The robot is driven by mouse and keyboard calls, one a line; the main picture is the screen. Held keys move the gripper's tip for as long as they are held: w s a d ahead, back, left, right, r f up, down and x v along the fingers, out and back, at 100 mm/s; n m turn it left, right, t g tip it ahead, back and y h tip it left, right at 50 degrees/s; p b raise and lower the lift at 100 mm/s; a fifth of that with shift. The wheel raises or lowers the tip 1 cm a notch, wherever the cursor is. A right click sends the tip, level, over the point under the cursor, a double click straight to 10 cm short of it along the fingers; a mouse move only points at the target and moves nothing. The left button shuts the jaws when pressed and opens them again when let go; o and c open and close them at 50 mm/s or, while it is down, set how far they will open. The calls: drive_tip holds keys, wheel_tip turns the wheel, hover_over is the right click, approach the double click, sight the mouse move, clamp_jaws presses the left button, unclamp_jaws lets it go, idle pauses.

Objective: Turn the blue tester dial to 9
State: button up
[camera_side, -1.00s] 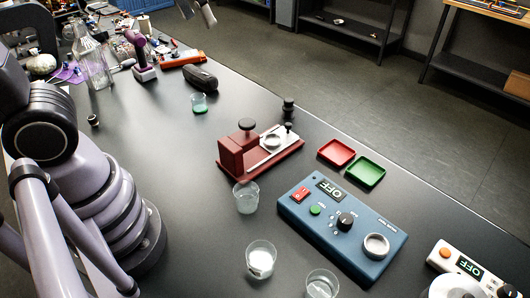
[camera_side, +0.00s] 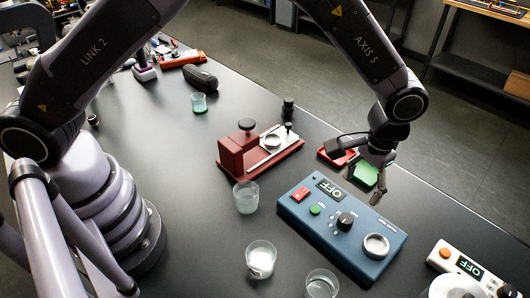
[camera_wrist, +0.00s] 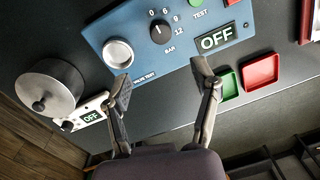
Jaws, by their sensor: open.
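The blue tester (camera_side: 330,238) lies on the dark table at the right of the side view. Its black dial (camera_side: 346,221) also shows in the wrist view (camera_wrist: 161,32), with numbers around it and BAR printed beside it. The dial's white mark seems to point toward the low-number side, not clearly readable. The tester's display (camera_wrist: 216,39) reads OFF. My gripper (camera_side: 365,199) is open and empty, fingers pointing down, above and beyond the tester's far edge. In the wrist view my gripper (camera_wrist: 162,80) has its fingers spread, apart from the dial.
Red (camera_wrist: 261,71) and green (camera_wrist: 228,86) trays lie beside the tester. A round metal cup (camera_wrist: 118,53) sits on its end. A white device reading OFF (camera_side: 470,268) stands at the right. Glass beakers (camera_side: 246,197) and a red fixture (camera_side: 237,155) stand to the left.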

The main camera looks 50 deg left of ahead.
sight(347, 219)
drive_tip(key=f, duration=1.1)
drive_tip(key=shift+a+f, duration=0.3)
drive_tip(key=shift+f, duration=0.05)
drive_tip(key=shift+c, duration=0.4)
clamp_jaws()
